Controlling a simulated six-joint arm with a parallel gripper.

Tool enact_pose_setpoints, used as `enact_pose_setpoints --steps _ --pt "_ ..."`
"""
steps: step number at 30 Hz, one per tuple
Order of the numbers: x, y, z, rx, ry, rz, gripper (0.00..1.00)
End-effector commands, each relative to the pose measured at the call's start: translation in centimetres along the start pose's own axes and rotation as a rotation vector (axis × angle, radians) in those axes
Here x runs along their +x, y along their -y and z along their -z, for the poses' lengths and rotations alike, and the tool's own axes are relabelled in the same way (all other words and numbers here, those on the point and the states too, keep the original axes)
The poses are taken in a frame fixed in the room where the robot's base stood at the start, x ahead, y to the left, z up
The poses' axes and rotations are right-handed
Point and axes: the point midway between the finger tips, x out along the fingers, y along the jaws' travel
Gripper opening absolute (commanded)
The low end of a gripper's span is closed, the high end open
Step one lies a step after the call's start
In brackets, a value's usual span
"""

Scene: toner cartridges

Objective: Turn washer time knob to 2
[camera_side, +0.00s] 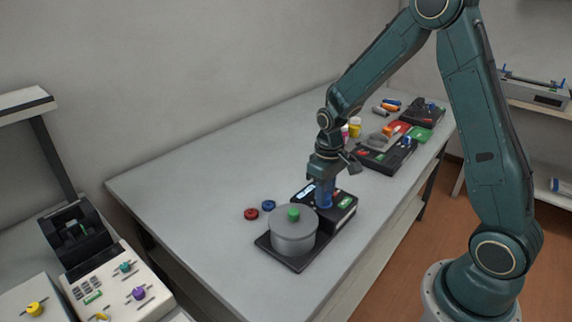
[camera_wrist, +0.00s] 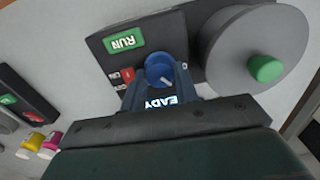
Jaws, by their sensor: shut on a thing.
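The washer is a black box (camera_side: 340,218) on a dark base, with a grey drum (camera_side: 293,236) that has a green knob (camera_side: 293,213) on its lid. In the wrist view its panel shows a green RUN button (camera_wrist: 125,40), a red switch (camera_wrist: 127,75) and a lit display reading partly "EADY" (camera_wrist: 160,102). A blue knob (camera_wrist: 160,68) with a pale pointer mark stands on the panel. My gripper (camera_wrist: 160,82) points down over the panel, its fingers shut on the blue knob. The knob's numbers are hidden or too small to read.
Red (camera_side: 251,214) and blue (camera_side: 268,205) round caps lie on the grey table left of the washer. Further back are another black device (camera_side: 385,155) and yellow and pink bottles (camera_side: 354,127). The table's left part is clear.

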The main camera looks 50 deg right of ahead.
Motion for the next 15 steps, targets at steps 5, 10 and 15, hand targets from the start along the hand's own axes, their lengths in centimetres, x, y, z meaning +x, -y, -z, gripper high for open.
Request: enact_pose_setpoints --steps 5,10,15 --pt "-0.13 0.00 0.02 0.000 -0.001 0.000 0.07" --pt "-0.13 0.00 0.02 -0.001 -0.001 0.000 0.39" --pt "-0.08 0.00 0.02 -0.001 -0.001 0.000 0.39"
